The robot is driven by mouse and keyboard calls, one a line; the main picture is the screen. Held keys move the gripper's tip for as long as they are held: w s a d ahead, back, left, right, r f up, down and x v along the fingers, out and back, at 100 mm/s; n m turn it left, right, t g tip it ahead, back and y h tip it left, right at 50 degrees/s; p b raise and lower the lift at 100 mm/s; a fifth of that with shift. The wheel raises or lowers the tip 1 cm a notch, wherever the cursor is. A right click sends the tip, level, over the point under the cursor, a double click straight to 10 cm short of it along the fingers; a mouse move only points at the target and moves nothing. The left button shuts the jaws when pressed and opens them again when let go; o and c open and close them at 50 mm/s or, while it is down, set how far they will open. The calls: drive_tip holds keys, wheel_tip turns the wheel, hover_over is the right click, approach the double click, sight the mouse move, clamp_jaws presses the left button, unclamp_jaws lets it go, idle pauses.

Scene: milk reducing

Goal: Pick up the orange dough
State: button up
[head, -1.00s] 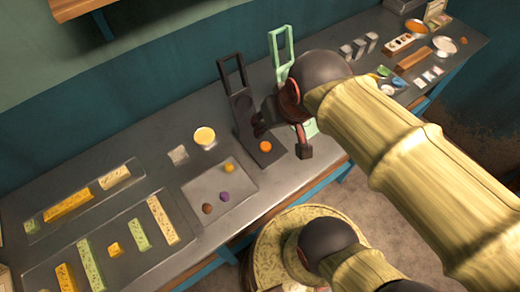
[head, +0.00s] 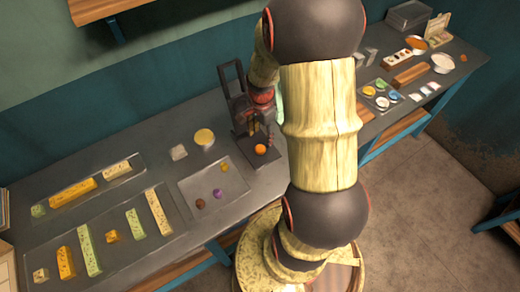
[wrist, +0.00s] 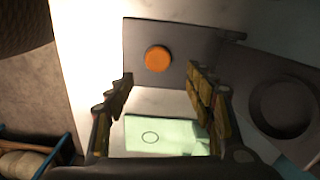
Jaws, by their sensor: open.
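The orange dough (head: 261,149) is a small round ball on the flat base of the dark press (head: 233,88). In the wrist view the dough (wrist: 158,59) lies on the dark base plate (wrist: 190,42), beyond the fingertips and roughly in line with the gap between them. My gripper (head: 257,130) is just above and behind the dough in the head view, in front of the press's upright frame. In the wrist view my gripper (wrist: 160,90) has its two fingers wide apart with nothing between them. Part of the press is hidden behind my gripper.
A tray (head: 190,193) with brown, purple and yellow dough balls lies left of the press. A yellow-topped bowl (head: 204,138) stands behind it. A pale green press, mostly hidden in the head view, has its plate (wrist: 165,140) below my fingers in the wrist view.

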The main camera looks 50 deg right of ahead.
sight(261, 148)
drive_tip(key=shift+s+a+f+b, duration=0.1)
drive_tip(key=shift+f+b, duration=0.3)
drive_tip(key=shift+f, duration=1.2)
drive_tip(key=shift+a+f+b, duration=0.1)
drive_tip(key=shift+f+b, duration=0.25)
drive_tip(key=shift+f, duration=1.25)
drive_tip(key=shift+c, duration=0.9)
drive_tip(key=c, duration=0.9)
drive_tip(key=shift+r, duration=0.1)
drive_tip(key=shift+c, duration=0.2)
